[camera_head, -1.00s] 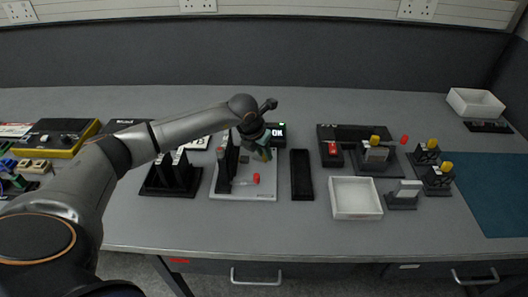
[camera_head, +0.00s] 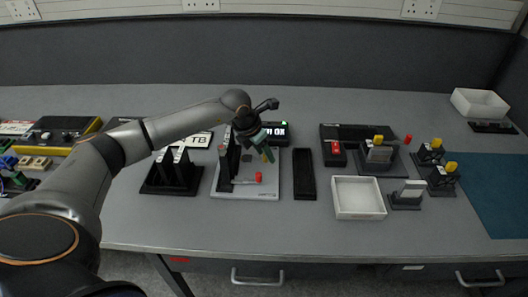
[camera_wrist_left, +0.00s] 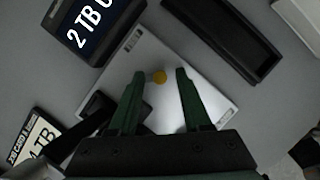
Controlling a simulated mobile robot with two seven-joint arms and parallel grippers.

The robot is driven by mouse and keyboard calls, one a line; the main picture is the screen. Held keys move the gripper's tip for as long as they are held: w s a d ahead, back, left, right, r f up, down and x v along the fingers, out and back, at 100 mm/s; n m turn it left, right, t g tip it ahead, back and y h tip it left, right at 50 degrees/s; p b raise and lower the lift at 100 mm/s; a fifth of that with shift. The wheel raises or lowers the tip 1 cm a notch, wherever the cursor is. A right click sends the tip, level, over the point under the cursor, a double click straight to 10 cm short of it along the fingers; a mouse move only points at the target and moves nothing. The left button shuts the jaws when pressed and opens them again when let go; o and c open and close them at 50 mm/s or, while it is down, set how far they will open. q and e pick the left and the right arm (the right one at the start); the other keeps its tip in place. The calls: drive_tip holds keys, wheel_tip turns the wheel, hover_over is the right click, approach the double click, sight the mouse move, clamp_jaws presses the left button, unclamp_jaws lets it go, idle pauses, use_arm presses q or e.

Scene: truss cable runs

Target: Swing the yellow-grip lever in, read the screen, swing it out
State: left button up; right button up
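My left gripper (camera_head: 268,154) reaches over a pale plate (camera_head: 218,186) with dark upright parts. The rest of that lever is hidden. Behind the gripper stands a dark screen (camera_head: 277,131); its visible text ends in "OK". In the left wrist view the screen (camera_wrist_left: 88,22) shows "2 TB O", cut off by the frame edge. A red-ended piece (camera_head: 259,177) lies on the plate. My right gripper is not in view.
A label card (camera_wrist_left: 38,140) reading "4 TB" lies nearby. A black stand (camera_head: 172,180) is left of the plate, a long black tray (camera_head: 304,174) right of it. Beyond are a white tray (camera_head: 358,214) and several yellow-knobbed devices (camera_head: 378,155). The table front is clear.

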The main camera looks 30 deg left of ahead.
use_arm(q)
drive_tip(key=v, duration=1.2)
drive_tip(key=shift+r, duration=0.25)
drive_tip(key=shift+f, duration=0.1)
